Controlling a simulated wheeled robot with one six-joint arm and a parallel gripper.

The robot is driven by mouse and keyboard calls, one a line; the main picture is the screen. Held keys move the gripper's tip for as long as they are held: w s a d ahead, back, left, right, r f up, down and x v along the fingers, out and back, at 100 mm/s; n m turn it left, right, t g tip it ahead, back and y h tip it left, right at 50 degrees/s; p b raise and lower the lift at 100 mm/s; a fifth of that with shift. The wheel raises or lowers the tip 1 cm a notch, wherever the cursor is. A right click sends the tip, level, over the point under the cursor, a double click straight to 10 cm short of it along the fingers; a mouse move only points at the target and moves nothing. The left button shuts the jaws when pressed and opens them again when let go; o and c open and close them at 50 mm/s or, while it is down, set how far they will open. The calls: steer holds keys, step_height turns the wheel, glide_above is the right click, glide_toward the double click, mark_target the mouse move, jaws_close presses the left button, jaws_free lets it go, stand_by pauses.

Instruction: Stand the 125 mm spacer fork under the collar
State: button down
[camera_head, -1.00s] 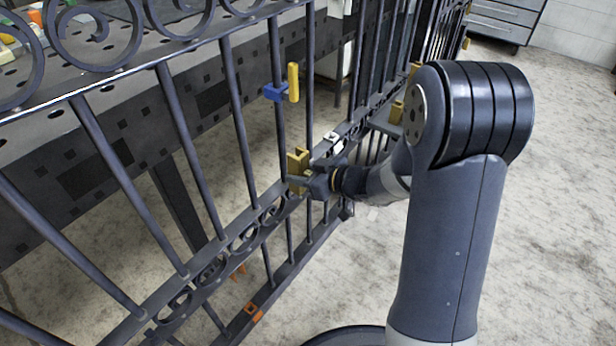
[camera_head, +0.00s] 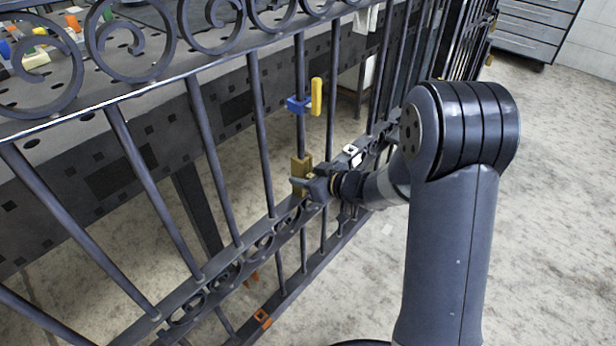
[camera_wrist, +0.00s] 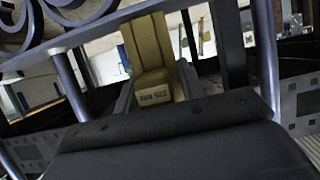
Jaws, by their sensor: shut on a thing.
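The spacer fork (camera_head: 302,168) is a gold, upright channel-shaped piece at the gate's middle rail. In the wrist view the fork (camera_wrist: 150,52) shows a pale label that seems to read 125 mm. My gripper (camera_head: 313,187) is shut on the fork's lower part from the right. In the head view the fork overlaps the foot of one gate bar; whether it surrounds the bar or touches the rail I cannot tell. The blue collar (camera_head: 297,104), with a yellow handle (camera_head: 316,96), sits on that same bar, with a clear gap above the fork.
The dark scroll gate (camera_head: 215,165) spans the view, with close bars on both sides of my gripper. A white fitting (camera_head: 352,154) is on the rail just right of the fork. A perforated workbench (camera_head: 100,175) stands behind. Open floor (camera_head: 555,220) lies to the right.

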steer(key=c, duration=2.2)
jaws_free()
steer(key=shift+w, duration=0.1)
steer(key=c, duration=0.8)
jaws_free()
steer(key=shift+a+f, duration=0.1)
steer(key=p+v, duration=0.3)
steer(key=v, duration=0.7)
steer(key=shift+s+d+p, duration=0.3)
